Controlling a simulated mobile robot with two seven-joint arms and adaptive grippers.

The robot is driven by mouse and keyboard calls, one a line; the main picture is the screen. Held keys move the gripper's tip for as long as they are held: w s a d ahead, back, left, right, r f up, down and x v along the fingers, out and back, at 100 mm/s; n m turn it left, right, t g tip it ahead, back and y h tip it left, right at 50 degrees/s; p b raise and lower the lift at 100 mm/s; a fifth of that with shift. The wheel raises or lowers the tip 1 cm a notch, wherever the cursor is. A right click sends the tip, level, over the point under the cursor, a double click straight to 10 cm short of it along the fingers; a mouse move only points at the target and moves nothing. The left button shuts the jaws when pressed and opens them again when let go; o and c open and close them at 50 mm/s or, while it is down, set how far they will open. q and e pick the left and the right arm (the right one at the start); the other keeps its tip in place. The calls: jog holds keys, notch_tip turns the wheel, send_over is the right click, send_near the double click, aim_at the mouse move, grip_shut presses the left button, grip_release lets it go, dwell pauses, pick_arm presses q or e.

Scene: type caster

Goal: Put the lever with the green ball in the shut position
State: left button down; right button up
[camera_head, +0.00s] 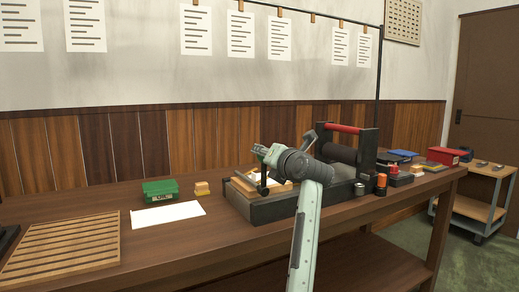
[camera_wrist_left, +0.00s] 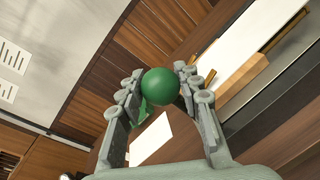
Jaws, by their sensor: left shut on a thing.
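My left gripper (camera_head: 265,154) reaches over the dark machine (camera_head: 280,209) on the workbench, its fingers pointing up and left in the head view. In the left wrist view the green ball (camera_wrist_left: 160,86) sits between the fingertips of this gripper (camera_wrist_left: 158,88), which is shut on it. In the head view the ball cannot be made out, and my wrist covers part of the machine. The lever's rod is not clearly visible in either view. My right gripper is not in view.
A red-barred frame with a dark roller (camera_head: 340,154) stands right of my wrist. A green box (camera_head: 161,191), white paper (camera_head: 167,214) and slatted wooden tray (camera_head: 66,246) lie to the left. Small cans (camera_head: 381,183) stand at the right. Bare bench lies in front of the paper.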

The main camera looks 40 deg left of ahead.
pick_arm(q)
jog(key=shift+w+d+f+m, duration=0.1)
jog(key=shift+w+d+m, duration=0.2)
jog(key=shift+w+m, duration=0.4)
jog(key=shift+w+d+f+m+g, duration=0.15)
jog(key=shift+w+d+m+g, duration=0.05)
jog(key=shift+w+m, duration=0.25)
jog(key=shift+w+d+f+m+g, duration=0.1)
jog(key=shift+w+d+m+g, duration=0.15)
jog(key=shift+m, duration=0.2)
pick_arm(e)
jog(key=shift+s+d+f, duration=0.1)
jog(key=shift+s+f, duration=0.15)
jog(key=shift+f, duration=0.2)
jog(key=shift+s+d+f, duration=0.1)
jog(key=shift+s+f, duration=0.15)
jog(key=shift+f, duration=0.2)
pick_arm(q)
jog(key=shift+a, duration=0.1)
jog(key=c, duration=1)
grip_release()
jog(key=shift+w, duration=0.1)
jog(key=v, duration=1.2)
